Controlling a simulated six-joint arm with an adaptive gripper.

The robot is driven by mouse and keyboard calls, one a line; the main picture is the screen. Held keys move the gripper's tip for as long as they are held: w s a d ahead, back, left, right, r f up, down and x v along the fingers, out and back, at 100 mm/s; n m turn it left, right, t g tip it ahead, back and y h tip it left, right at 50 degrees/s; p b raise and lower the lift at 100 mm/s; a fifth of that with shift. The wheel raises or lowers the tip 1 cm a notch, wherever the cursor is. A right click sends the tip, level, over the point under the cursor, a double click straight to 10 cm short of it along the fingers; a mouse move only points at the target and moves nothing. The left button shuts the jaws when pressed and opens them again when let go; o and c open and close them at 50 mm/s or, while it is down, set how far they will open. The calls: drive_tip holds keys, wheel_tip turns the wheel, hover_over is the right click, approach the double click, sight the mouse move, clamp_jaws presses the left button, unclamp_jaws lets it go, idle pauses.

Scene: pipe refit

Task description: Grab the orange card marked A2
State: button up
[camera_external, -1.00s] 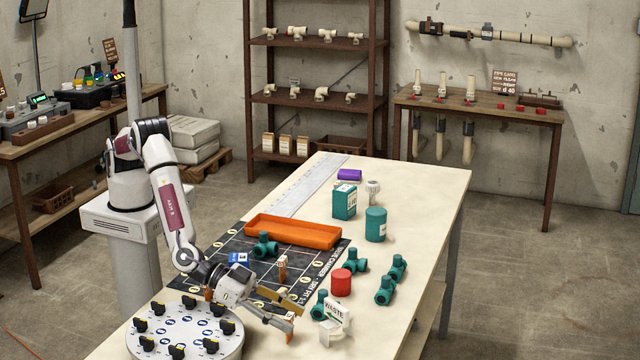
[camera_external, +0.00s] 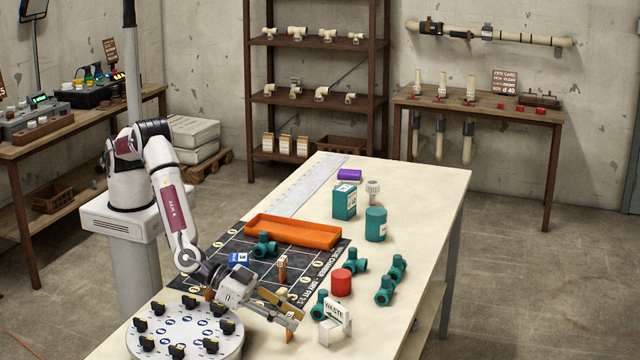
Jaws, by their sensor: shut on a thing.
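My gripper (camera_external: 296,321) is low over the near part of the table, with its fingers closed together. They are shut on an orange card (camera_external: 289,336), whose lower part shows just below the fingers. Its upper part is hidden, and I cannot read its mark. A second orange card (camera_external: 283,268) stands upright on the dark mat, apart from my gripper. Another small orange piece (camera_external: 208,295) shows beside my wrist, partly hidden.
A white WASTE sign (camera_external: 334,311) stands close to the right of my gripper, beside teal fittings (camera_external: 319,305) and a red cylinder (camera_external: 341,282). A round dial plate (camera_external: 185,332) is at left. An orange tray (camera_external: 292,231) lies behind.

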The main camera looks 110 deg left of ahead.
sight(289, 316)
drive_tip(key=shift+r, duration=0.15)
drive_tip(key=shift+r, duration=4.9)
